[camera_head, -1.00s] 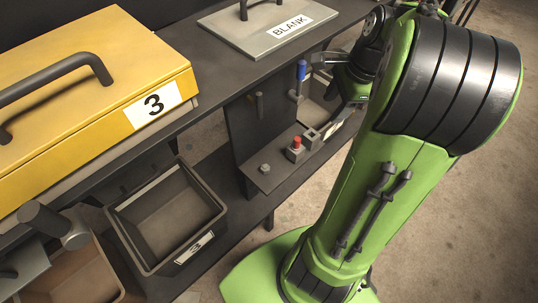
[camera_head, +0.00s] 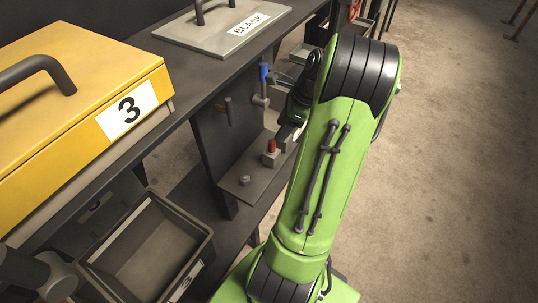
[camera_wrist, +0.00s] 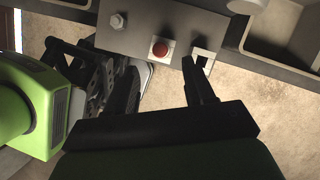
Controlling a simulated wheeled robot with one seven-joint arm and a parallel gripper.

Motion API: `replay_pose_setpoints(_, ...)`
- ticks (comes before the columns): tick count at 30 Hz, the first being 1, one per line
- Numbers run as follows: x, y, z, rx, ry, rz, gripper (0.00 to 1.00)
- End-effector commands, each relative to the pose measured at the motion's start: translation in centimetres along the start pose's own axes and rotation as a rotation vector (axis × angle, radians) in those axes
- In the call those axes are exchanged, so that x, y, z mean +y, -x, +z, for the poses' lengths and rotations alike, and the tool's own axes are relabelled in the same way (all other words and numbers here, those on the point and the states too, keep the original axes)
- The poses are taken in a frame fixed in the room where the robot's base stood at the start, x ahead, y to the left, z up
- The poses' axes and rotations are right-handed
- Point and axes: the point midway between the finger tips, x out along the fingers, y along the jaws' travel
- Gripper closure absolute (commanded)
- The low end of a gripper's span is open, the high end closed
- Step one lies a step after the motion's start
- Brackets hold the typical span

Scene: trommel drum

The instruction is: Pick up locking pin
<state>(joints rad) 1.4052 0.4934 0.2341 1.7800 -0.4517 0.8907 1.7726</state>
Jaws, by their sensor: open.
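A red-topped pin (camera_head: 271,146), which looks like the locking pin, stands upright in a small grey block on the dark shelf plate. In the wrist view the red top (camera_wrist: 160,49) shows as a round knob over a pale square block. My gripper (camera_wrist: 162,64) is open, with one finger to either side of the red knob in that picture. The fingers hold nothing. Whether they are level with the knob or above it I cannot tell. In the head view my gripper (camera_head: 289,134) is just right of the pin and partly hidden by my arm.
A square socket (camera_wrist: 203,57) sits right of the pin, close to my right finger. A bolt (camera_head: 244,180) stands on the same plate (camera_head: 243,192). A blue-handled rod (camera_head: 263,75) and a dark peg (camera_head: 228,112) are at the upright panel. An open bin (camera_head: 150,245) is at lower left.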

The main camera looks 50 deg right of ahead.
Motion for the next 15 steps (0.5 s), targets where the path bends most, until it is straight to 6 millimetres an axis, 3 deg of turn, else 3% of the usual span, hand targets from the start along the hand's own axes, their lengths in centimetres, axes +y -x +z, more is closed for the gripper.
replay_pose_setpoints(1,0.1,-1.7,-0.1,-0.001,0.003,0.004,0.47)
replay_pose_setpoints(8,0.0,-4.0,0.0,0.0,0.003,0.001,0.47)
replay_pose_setpoints(15,0.1,-8.3,-0.3,0.0,0.003,0.003,0.47)
